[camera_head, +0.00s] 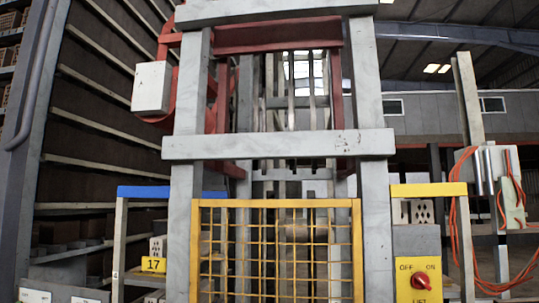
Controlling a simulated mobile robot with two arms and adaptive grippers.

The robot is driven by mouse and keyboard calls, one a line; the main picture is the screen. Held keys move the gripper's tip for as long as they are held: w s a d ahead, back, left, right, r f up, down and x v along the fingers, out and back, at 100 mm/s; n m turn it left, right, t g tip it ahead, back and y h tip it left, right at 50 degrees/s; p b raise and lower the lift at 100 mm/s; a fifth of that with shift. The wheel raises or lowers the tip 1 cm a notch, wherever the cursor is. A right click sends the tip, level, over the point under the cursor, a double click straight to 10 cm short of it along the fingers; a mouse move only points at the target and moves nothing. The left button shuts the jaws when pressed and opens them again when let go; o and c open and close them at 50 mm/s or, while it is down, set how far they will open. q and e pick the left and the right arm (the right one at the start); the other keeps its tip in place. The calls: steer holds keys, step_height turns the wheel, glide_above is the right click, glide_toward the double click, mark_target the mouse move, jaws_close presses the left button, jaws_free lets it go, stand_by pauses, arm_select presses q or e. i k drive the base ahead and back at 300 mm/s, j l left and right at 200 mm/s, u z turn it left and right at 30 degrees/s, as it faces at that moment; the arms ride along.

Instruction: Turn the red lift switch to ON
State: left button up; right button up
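The red lift switch (420,281) is a round red knob on a yellow panel (404,291) at the bottom right of the head view. The panel reads OFF at its upper left, ON at its upper right and LIFT below, cut by the picture's bottom edge. The knob is too small to tell surely which word it points to. The panel sits below a grey box on a post right of the lift frame. Neither of my grippers shows in this view.
A grey lift frame (279,146) with a yellow mesh gate (277,203) fills the middle. A blue-topped stand (172,191) with a yellow 17 sign (153,265) is on the left. Orange cables (456,220) hang right of the switch. Tall racks line the left.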

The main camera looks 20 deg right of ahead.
mark_target(420, 281)
steer(key=z, duration=0.5)
steer(key=k+z, duration=0.15)
steer(key=z, duration=0.35)
steer(key=k+z, duration=0.1)
steer(key=z, duration=0.4)
